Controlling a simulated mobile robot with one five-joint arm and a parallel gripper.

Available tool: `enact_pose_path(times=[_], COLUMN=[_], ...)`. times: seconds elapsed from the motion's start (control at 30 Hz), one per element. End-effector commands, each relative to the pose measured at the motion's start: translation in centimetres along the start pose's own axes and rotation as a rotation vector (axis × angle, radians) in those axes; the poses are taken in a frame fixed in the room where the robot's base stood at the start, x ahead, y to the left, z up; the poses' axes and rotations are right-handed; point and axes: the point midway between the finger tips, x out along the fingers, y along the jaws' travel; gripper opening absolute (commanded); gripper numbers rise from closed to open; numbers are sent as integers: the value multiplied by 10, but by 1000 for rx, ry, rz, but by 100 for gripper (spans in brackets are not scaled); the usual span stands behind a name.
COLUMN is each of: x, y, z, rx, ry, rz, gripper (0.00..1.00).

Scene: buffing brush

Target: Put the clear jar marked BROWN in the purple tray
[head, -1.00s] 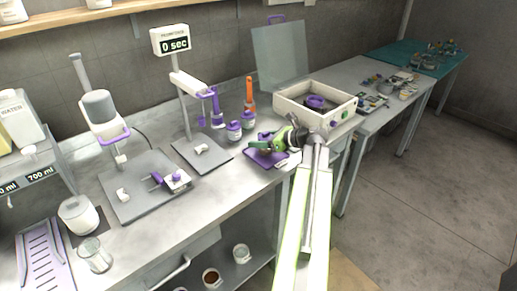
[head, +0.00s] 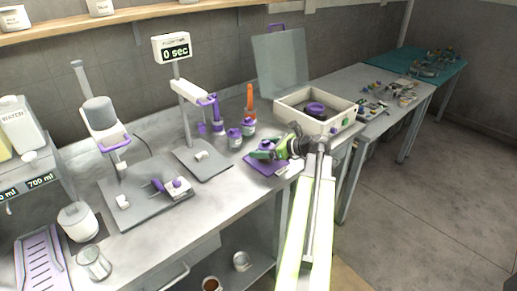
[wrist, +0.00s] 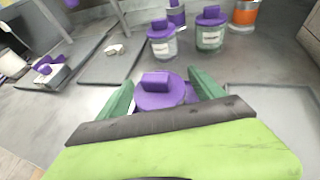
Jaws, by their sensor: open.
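A jar with a purple lid (wrist: 160,92) stands between the fingers of my gripper (wrist: 160,80) in the wrist view. In the head view this lid (head: 265,144) shows by the green fingers of my gripper (head: 262,151), over the purple tray (head: 258,166). The jar's body and label are hidden, so I cannot read its mark. My gripper is open, with one finger on each side of the lid. The jar appears to stand on the tray, but its base is hidden.
Two purple-lidded jars (head: 234,139) (head: 248,127) stand behind the tray, near an orange bottle (head: 250,98). An open white box (head: 340,115) is to the right. A grey stand (head: 203,160) is to the left. The bench front left of the tray is clear.

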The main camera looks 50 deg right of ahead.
Motion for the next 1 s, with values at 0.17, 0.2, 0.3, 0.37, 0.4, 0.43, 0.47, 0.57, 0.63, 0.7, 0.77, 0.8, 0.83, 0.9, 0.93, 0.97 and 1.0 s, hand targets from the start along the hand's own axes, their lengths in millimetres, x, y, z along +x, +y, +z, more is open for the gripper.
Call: enact_pose_path(times=[0.17, 0.2, 0.3, 0.37, 0.4, 0.43, 0.47, 0.57, 0.63, 0.7, 0.77, 0.8, 0.83, 0.9, 0.93, 0.97, 1.0], x=[-48, -59, -81, -92, -98, -101, -104, -109, -110, -110, -110, -110, -110, -110, -110, -110, -110], y=[0, 0, 0, 0, 0, 0, 0, 0, 0, 0, 0, 0, 0, 0, 0, 0, 0], z=[5, 5, 4, 4, 3, 3, 2, 1, 0, 0, 0, 0, 0, 0, 0, 0, 0], rx=[1, 2, 1, 0, 0, 0, 0, 0, 0, 0, 0, 0, 0, 0, 0, 0, 0], ry=[-1, -1, 0, 0, 0, 0, 0, 0, 0, 0, 0, 0, 0, 0, 0, 0, 0], rz=[-5, -5, -4, -4, -3, -3, -3, -2, -2, -1, -1, -2, -2, -2, -2, -2, -2], gripper=[77, 77, 77, 77, 77, 77, 77, 77, 77, 77, 77, 77, 77, 77, 77, 77, 77])
